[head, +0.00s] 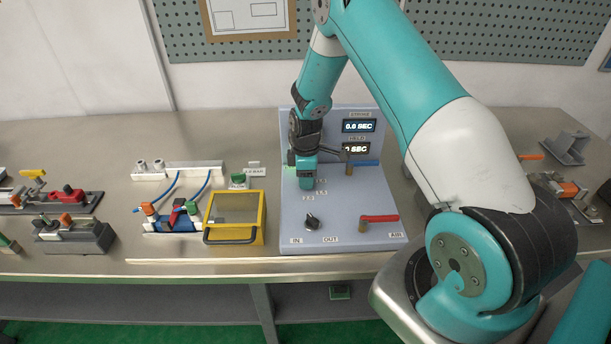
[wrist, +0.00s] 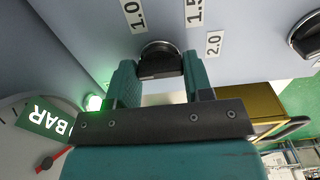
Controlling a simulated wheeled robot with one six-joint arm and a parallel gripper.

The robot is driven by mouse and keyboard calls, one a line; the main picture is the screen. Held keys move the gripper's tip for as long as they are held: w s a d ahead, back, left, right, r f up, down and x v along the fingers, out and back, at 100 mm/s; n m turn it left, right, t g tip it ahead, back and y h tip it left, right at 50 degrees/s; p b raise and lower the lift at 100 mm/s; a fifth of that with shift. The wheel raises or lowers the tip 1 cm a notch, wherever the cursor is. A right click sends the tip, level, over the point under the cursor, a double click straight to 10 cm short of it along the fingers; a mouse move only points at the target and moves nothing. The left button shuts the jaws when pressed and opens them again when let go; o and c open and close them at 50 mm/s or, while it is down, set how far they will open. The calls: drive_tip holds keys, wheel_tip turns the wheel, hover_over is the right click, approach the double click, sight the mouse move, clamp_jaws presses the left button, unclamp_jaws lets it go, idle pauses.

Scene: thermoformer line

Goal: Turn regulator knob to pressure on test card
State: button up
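The black regulator knob (wrist: 160,60) sits on the grey panel beside the printed marks 1.0, 1.5 and 2.0 in the wrist view. My gripper (wrist: 160,75) has one teal finger on each side of it, and the knob fills the gap between them. In the head view my gripper (head: 309,185) points down at the panel and hides this knob. A gauge (wrist: 40,135) with a green BAR label and a red needle is partly cut off at lower left. A small white card (head: 256,169) lettered BAR stands left of the panel; its number is too small to read.
A second black knob (head: 312,221) is nearer the panel's front, with a red lever (head: 379,218) to its right. A blue lever (head: 365,162) and two displays stand behind. A yellow-framed box (head: 235,217) is close on the left. Bare bench lies along the front.

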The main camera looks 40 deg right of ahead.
drive_tip(key=shift+m, duration=0.3)
drive_tip(key=shift+c, duration=0.2)
drive_tip(key=m+b, duration=0.2)
drive_tip(key=m, duration=0.1)
drive_tip(key=shift+f, duration=0.1)
drive_tip(key=m+b, duration=0.2)
drive_tip(key=m, duration=0.3)
drive_tip(key=m+b, duration=0.1)
drive_tip(key=m, duration=0.3)
drive_tip(key=shift+w+m+b, duration=0.1)
drive_tip(key=shift+m+b, duration=0.2)
drive_tip(key=shift+m, duration=0.1)
drive_tip(key=m+b, duration=0.1)
drive_tip(key=m, duration=0.3)
drive_tip(key=shift+r+m, duration=0.2)
drive_tip(key=shift+m, duration=0.1)
drive_tip(key=o, duration=0.9)
